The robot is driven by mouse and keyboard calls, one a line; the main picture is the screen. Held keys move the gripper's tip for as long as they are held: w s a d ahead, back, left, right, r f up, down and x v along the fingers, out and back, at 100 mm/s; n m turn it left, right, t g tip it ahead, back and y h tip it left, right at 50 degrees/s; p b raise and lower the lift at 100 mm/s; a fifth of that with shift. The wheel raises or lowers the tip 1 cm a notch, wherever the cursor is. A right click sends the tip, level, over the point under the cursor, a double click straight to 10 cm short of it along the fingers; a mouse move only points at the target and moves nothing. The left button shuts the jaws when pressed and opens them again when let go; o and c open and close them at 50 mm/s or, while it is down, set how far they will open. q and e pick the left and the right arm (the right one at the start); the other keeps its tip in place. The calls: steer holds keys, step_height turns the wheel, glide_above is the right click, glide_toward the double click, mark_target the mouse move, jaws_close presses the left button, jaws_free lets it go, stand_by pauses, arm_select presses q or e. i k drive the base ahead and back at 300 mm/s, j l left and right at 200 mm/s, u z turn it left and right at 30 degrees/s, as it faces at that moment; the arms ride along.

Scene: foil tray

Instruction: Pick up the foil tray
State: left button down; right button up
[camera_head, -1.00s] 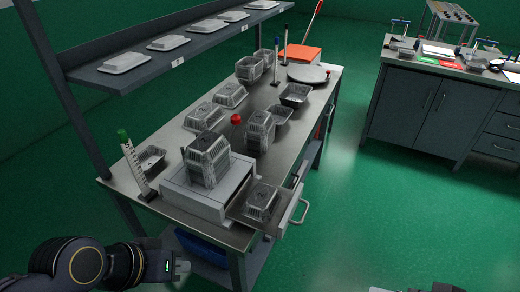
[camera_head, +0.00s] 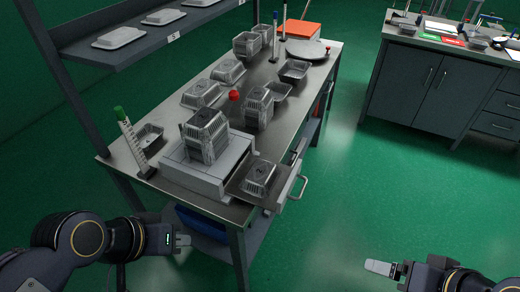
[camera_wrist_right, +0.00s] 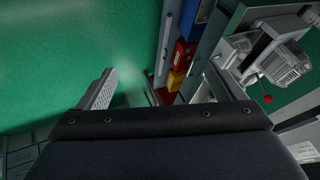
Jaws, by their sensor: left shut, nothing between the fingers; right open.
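Several grey foil trays are in the head view, and I cannot tell which one is meant. One foil tray (camera_head: 259,177) sits on the pulled-out shelf at the front of a pale box-shaped machine. Other foil trays (camera_head: 202,95) lie further back on the bench. My left gripper (camera_head: 184,241) is shut and empty, in front of the bench's near end. My right gripper (camera_head: 383,269) is open and empty over the floor, right of the bench. Its two fingers show apart in the right wrist view (camera_wrist_right: 160,88).
The pale machine (camera_head: 180,172) fills the near end of the steel bench (camera_head: 160,108). A shelf (camera_head: 130,62) with white trays overhangs the left. Green floor (camera_head: 340,190) is clear at right.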

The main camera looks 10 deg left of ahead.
mark_target(262, 178)
steer(key=l+u, duration=0.1)
steer(key=u, duration=0.35)
steer(key=i+l+u, duration=0.1)
steer(key=u, duration=0.35)
steer(key=l+u, duration=0.15)
steer(key=u, duration=0.25)
steer(key=l+u, duration=0.15)
steer(key=u, duration=0.3)
